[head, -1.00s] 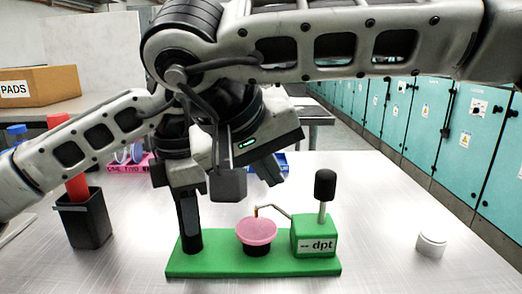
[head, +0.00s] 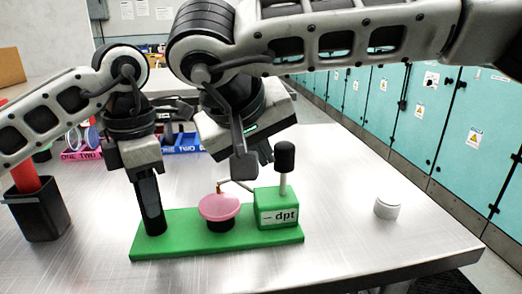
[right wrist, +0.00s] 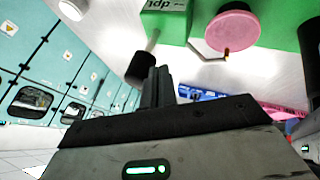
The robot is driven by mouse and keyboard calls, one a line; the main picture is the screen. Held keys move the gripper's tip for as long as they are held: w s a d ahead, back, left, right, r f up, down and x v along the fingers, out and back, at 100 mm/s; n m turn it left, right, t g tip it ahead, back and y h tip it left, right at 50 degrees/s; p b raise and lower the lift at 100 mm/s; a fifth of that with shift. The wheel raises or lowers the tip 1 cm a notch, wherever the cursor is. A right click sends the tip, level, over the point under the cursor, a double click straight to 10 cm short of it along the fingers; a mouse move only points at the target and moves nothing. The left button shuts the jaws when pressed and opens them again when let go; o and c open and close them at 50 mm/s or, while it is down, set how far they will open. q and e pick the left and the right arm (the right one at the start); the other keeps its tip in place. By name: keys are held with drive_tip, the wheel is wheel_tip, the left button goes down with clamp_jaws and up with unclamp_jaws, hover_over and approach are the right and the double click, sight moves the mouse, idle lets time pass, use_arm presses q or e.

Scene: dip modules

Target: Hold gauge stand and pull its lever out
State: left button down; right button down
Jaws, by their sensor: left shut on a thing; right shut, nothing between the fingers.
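The gauge stand is a long green base (head: 180,246) on the metal table. It has a black post (head: 151,208) at its left, a pink round gauge (head: 219,206) in the middle and a green "dpt" block (head: 277,209) at the right. The lever, a pale rod with a black knob (head: 284,157), rises upright from the block. My left gripper (head: 144,176) is shut on the post's top. My right gripper (head: 263,154) is shut and empty, just left of the knob. In the right wrist view its fingers (right wrist: 157,80) are beside the knob (right wrist: 140,68); contact is unclear.
A black bin (head: 38,212) with a red item stands at the left. A white round cap (head: 387,206) lies on the right of the table. Blue and pink labelled trays (head: 82,155) are behind. The table's front right is clear.

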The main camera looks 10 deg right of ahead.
sight(288, 147)
drive_tip(key=shift+d+y, duration=0.3)
drive_tip(key=shift+y, duration=0.4)
drive_tip(key=shift+d+r+m+y, duration=0.15)
drive_tip(key=shift+d+m+y, duration=0.15)
drive_tip(key=shift+y, duration=0.1)
drive_tip(key=shift+d, duration=0.2)
drive_tip(key=shift+d+r, duration=0.15)
drive_tip(key=shift+d, duration=0.3)
drive_tip(key=shift+d+y, duration=0.7)
drive_tip(key=shift+y, duration=0.1)
drive_tip(key=shift+d+f+m+y, duration=0.15)
drive_tip(key=shift+d+m+y, duration=0.25)
drive_tip(key=shift+d+y, duration=0.5)
drive_tip(key=shift+d+f+m+y, duration=0.1)
drive_tip(key=shift+d+m+y, duration=0.3)
drive_tip(key=shift+d+y, duration=0.5)
drive_tip(key=shift+a, duration=0.15)
